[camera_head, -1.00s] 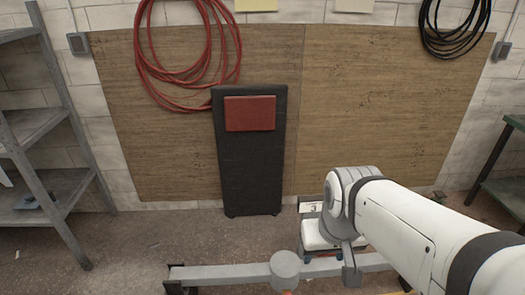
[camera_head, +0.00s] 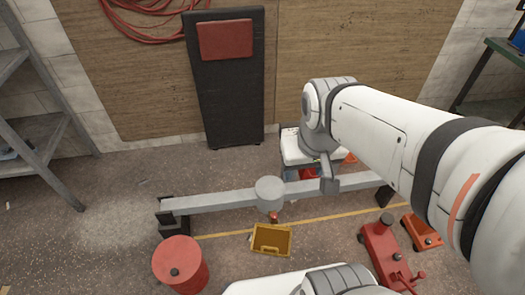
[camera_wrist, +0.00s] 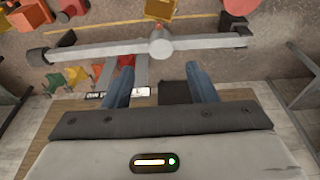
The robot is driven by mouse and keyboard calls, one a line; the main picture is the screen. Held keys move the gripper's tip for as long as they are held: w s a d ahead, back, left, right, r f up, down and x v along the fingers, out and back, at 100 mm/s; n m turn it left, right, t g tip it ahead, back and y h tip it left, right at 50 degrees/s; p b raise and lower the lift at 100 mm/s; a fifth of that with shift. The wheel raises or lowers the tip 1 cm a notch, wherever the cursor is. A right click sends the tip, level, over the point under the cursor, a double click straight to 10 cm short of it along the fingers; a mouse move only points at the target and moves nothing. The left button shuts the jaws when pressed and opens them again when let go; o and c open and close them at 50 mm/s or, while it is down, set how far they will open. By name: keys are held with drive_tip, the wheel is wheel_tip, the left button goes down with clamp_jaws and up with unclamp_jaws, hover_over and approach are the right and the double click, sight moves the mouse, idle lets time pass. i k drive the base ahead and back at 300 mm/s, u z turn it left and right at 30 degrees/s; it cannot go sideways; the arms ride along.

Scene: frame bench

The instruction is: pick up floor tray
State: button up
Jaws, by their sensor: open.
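The floor tray (camera_head: 271,240) is a small yellow open tray lying on the floor in front of the grey beam in the head view. In the wrist view, part of the yellow tray (camera_wrist: 160,8) shows at the top edge, past the beam. My gripper (camera_wrist: 160,84) is open, with its two blue fingers apart and nothing between them. In the head view it is behind the beam, partly hidden by my arm, and well apart from the tray.
A low grey beam (camera_head: 225,200) with a round knob (camera_head: 269,193) crosses the floor between gripper and tray. A red drum (camera_head: 181,264) stands left of the tray, a red jack (camera_head: 381,250) and orange item (camera_head: 422,231) right. A dark panel (camera_head: 228,90) leans on the wall.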

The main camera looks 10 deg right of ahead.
sight(267, 240)
drive_tip(key=u, duration=1.7)
drive_tip(key=k, duration=1)
drive_tip(key=z, duration=1)
drive_tip(key=i, duration=1)
drive_tip(key=z, duration=0.1)
